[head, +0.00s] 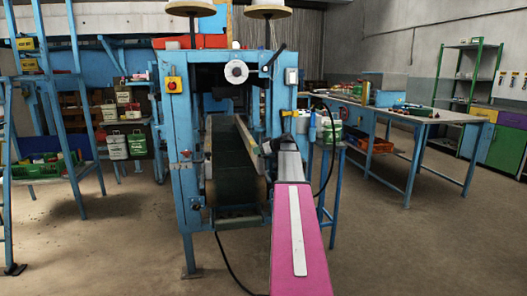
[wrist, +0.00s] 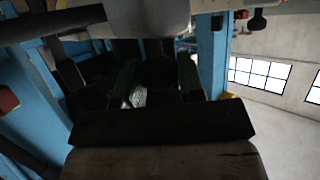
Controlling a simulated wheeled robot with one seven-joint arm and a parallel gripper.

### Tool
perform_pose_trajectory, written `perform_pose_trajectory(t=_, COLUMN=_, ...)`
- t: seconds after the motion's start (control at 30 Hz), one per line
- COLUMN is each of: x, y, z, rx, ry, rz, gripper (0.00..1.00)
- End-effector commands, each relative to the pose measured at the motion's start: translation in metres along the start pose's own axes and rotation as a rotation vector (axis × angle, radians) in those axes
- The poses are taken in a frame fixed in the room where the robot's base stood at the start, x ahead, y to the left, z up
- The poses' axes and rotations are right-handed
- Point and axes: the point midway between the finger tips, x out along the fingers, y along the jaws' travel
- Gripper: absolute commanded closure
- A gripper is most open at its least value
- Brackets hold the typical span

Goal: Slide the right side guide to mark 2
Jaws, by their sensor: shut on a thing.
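The right side guide (head: 246,134) is a long pale rail along the right edge of the dark green belt (head: 238,190) inside the blue machine frame. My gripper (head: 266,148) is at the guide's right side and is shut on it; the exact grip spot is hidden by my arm. In the wrist view my gripper (wrist: 158,80) shows as dark shapes, and the held part is too dark to make out. Mark 2 and any scale cannot be made out.
Blue machine posts (head: 180,170) stand on both sides of the belt. A small blue stand (head: 330,160) with bottles is close to the right of my arm. A workbench (head: 400,112) stands farther right. A black cable hangs near my arm. Open floor lies at front left and right.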

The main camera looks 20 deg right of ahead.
Motion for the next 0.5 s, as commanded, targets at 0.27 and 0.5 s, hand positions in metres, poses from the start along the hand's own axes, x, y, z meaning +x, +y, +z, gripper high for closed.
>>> perform_pose_trajectory(t=0.27, x=-0.0010, y=0.0007, z=0.0004, rx=0.001, ry=0.000, rz=0.000, gripper=0.45)
perform_pose_trajectory(t=0.5, x=-0.0013, y=0.0009, z=0.0004, rx=0.001, ry=0.000, rz=0.000, gripper=0.45)
